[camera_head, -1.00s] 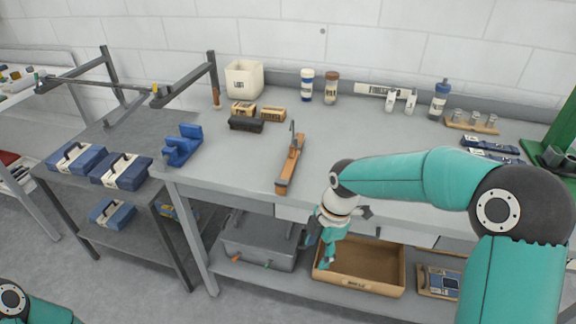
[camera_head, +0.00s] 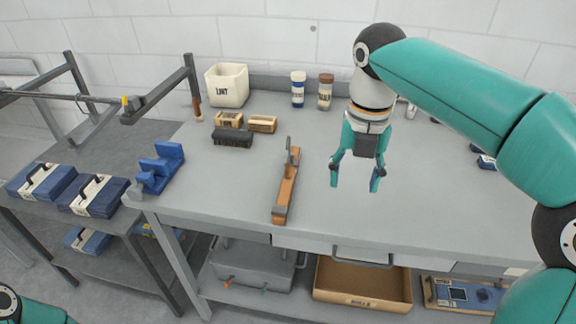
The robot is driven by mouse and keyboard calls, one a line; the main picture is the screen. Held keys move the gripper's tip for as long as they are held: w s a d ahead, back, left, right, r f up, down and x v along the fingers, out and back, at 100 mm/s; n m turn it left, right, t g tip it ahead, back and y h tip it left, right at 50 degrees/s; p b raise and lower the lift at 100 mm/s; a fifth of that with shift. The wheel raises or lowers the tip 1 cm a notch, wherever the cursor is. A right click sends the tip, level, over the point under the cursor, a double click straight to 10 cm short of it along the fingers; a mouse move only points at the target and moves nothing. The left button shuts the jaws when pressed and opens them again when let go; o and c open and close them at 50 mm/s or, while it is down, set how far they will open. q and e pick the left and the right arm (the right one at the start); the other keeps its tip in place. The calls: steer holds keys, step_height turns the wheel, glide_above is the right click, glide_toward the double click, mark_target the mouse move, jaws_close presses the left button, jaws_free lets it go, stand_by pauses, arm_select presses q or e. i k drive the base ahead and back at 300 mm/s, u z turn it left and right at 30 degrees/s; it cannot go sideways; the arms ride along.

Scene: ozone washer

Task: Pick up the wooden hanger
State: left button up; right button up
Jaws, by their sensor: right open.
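The wooden hanger (camera_head: 286,189) lies on the grey workbench (camera_head: 230,180), a long orange-brown piece with grey metal parts, its long side running away from me. My right gripper (camera_head: 354,187) points down over the bench, to the right of the hanger and apart from it. Its two teal fingers are spread with nothing between them. Of my left arm only a teal part shows in the bottom left corner; its gripper is out of view.
A white LINT bin (camera_head: 227,86), brushes (camera_head: 232,137) and two bottles (camera_head: 298,90) stand toward the back. A blue stand (camera_head: 159,168) is on the left edge. Blue folded packs (camera_head: 99,194) lie on the side table. An open box (camera_head: 361,285) sits below. Bench around the hanger is clear.

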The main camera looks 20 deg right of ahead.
mark_target(279, 211)
steer(key=i, duration=1)
steer(key=u, duration=0.1)
